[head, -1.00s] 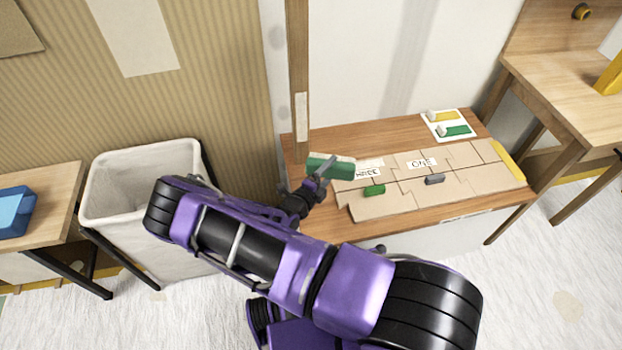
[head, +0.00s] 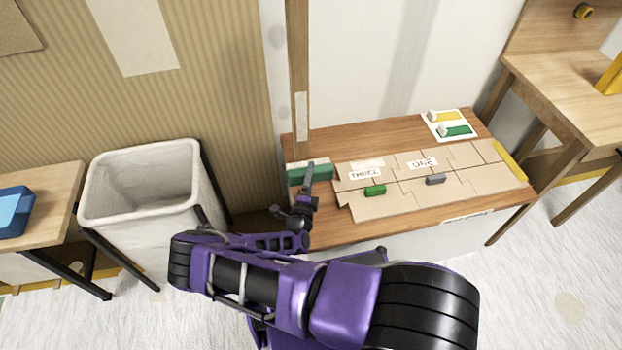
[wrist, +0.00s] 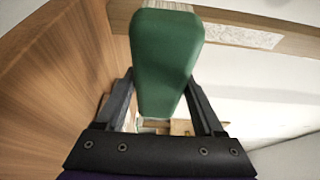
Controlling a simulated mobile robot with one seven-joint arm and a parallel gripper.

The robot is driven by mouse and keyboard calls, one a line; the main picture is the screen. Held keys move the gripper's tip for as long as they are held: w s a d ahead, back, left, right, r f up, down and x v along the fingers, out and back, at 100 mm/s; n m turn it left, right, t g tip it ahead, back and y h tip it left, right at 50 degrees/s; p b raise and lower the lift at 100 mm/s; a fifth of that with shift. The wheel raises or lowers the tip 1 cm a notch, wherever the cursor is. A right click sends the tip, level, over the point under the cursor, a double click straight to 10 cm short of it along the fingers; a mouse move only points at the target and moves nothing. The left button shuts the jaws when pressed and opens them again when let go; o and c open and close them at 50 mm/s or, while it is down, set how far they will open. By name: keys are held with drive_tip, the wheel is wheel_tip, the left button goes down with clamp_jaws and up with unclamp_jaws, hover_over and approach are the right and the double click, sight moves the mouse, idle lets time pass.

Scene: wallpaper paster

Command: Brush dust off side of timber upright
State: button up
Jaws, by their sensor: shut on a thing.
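The timber upright (head: 299,70) is a narrow brown post standing at the back left of the low wooden bench, with a pale whitish patch (head: 301,115) on it. In the wrist view the upright (wrist: 290,42) crosses the top, and a mottled whitish patch (wrist: 228,35) shows on it. My gripper (head: 309,174) is shut on a green brush (head: 298,177) with pale bristles, at the foot of the upright. In the wrist view the green handle (wrist: 165,65) fills the space between the fingers. The bristles overlap the upright there; I cannot tell whether they touch.
The low bench (head: 400,135) bears tan interlocking panels (head: 410,205), a green block (head: 375,190), a grey block (head: 435,179) and a white card (head: 449,124). A white bin (head: 150,205) stands left. A wooden table (head: 560,90) is at right. A wall is close behind.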

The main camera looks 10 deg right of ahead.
sight(306, 163)
drive_tip(key=w+b, duration=0.2)
drive_tip(key=w, duration=0.2)
drive_tip(key=shift+w+f, duration=0.1)
drive_tip(key=shift+w, duration=0.7)
drive_tip(key=shift+w, duration=1.3)
idle(1.3)
drive_tip(key=shift+s, duration=0.1)
idle(1.2)
drive_tip(key=shift+r, duration=2)
drive_tip(key=shift+f, duration=0.1)
drive_tip(key=shift+r, duration=3.7)
drive_tip(key=shift+r, duration=1.75)
